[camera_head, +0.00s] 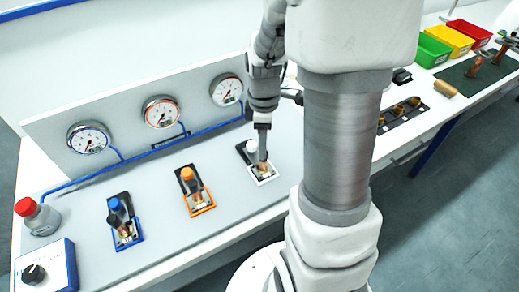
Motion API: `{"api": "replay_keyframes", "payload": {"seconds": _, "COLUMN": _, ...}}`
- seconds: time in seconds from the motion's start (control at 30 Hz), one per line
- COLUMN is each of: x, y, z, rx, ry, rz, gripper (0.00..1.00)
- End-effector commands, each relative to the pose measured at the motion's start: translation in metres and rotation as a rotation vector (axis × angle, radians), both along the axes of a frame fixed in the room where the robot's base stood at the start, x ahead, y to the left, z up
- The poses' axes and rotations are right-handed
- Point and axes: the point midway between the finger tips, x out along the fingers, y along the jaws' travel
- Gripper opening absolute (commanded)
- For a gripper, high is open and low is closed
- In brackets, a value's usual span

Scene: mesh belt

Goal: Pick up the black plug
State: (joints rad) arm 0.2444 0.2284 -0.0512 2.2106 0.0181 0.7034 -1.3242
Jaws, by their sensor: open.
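My gripper (263,158) points straight down at the white-framed station (266,179) on the grey panel. It is open, its fingertips low over the station, close to a copper-coloured piece there. A white-topped part (251,146) stands just to its left on a black backing. I cannot single out the black plug for certain. Small dark parts show at the stations, and a black object (402,76) lies on the table right of my arm. My arm hides part of the table.
An orange-framed station (200,207) and a blue-framed station (127,242) stand to the left. Several gauges (161,112) line the back panel. A red-capped bottle (38,217) and a knob box (46,270) are at left. Coloured bins (447,41) stand at far right.

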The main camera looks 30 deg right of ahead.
Motion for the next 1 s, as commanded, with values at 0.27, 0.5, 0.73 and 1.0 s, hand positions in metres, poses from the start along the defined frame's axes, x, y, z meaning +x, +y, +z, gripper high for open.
{"api": "replay_keyframes", "payload": {"seconds": 0.27, "x": 0.003, "y": -0.003, "z": -0.027, "rx": 0.000, "ry": 0.004, "rz": 0.000, "gripper": 0.67}}
{"api": "replay_keyframes", "payload": {"seconds": 0.5, "x": 0.004, "y": -0.003, "z": -0.051, "rx": 0.001, "ry": 0.001, "rz": 0.000, "gripper": 0.67}}
{"api": "replay_keyframes", "payload": {"seconds": 0.73, "x": 0.004, "y": -0.003, "z": -0.053, "rx": -0.001, "ry": -0.001, "rz": 0.000, "gripper": 0.67}}
{"api": "replay_keyframes", "payload": {"seconds": 1.0, "x": 0.004, "y": -0.003, "z": -0.052, "rx": -0.001, "ry": -0.001, "rz": 0.000, "gripper": 0.24}}
